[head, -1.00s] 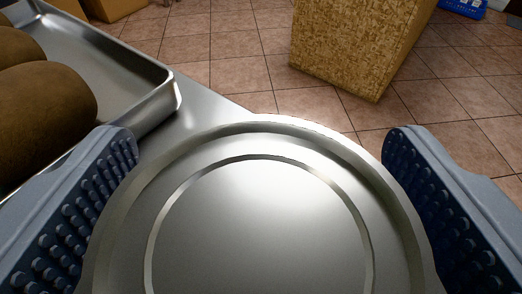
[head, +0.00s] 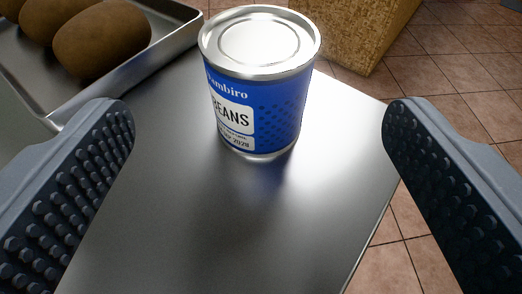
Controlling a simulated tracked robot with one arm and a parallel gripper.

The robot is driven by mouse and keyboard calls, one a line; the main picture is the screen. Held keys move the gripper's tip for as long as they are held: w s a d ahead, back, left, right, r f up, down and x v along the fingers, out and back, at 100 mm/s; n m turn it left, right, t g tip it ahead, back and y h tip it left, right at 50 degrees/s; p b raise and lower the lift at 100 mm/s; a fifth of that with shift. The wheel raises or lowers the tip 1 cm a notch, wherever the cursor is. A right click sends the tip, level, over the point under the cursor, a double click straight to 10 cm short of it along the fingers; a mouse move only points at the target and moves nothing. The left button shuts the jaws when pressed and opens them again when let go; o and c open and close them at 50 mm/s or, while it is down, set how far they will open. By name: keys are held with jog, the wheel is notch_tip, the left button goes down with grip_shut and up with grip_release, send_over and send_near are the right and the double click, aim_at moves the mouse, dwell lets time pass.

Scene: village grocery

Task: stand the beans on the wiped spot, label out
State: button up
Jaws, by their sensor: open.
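The beans can (head: 262,105) is blue with a silver lid and stands upright on a bare metal surface (head: 230,220). Its white label with "BEANS" shows on its left front side, turned partly to the left in the picture. My gripper (head: 258,125) is open, with its two studded blue-grey fingers at the left and right of the view. The can stands ahead of the fingers, apart from both of them. I cannot make out a wiped spot on the metal.
A metal tray (head: 170,58) with several brown loaves (head: 100,40) lies at the upper left. The metal surface ends at the right, with tiled floor (head: 450,60) beyond. A tan speckled block (head: 350,30) stands on the floor behind the can.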

jog(key=shift+s+r, duration=0.1)
jog(key=shift+s, duration=0.2)
